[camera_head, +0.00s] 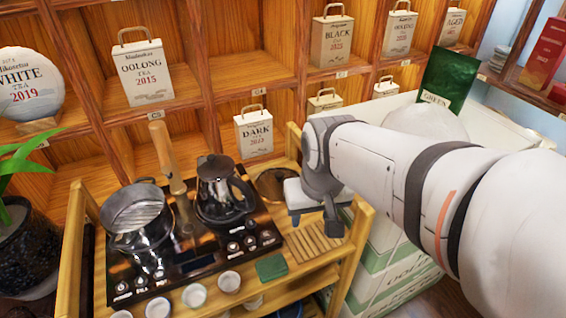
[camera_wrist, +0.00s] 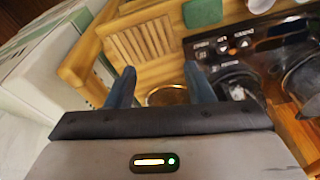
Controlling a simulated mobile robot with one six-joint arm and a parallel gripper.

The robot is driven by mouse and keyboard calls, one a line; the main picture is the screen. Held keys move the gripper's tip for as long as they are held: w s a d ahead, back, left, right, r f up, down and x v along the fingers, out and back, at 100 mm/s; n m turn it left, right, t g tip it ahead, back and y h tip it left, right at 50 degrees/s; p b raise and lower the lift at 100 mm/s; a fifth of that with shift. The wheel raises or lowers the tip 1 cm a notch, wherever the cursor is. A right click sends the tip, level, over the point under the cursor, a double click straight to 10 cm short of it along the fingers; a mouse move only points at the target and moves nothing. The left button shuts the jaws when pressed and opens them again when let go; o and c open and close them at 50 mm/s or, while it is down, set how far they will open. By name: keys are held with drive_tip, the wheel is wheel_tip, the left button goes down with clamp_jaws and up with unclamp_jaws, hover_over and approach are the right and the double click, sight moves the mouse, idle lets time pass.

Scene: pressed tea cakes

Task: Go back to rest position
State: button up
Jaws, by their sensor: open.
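My arm reaches in from the right in the head view, and my gripper (camera_head: 318,222) hangs over the right end of the wooden tea cart (camera_head: 352,250). In the wrist view my gripper (camera_wrist: 158,82) shows two blue fingers spread apart with nothing held between them. The round dish (camera_head: 272,184) also shows beside the gripper in the head view.
A black stove panel (camera_head: 205,258) holds a metal pot (camera_head: 138,215) and a dark kettle (camera_head: 218,190). Small cups (camera_head: 194,295) and a green block (camera_head: 271,267) line the front. Boxes (camera_head: 385,270) stand right of the cart. Shelves (camera_head: 228,85) with tea packages rise behind.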

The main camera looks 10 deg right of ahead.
drive_tip(key=shift+s+a+f+n, duration=0.3)
drive_tip(key=shift+s+a, duration=0.05)
drive_tip(key=shift+s, duration=0.25)
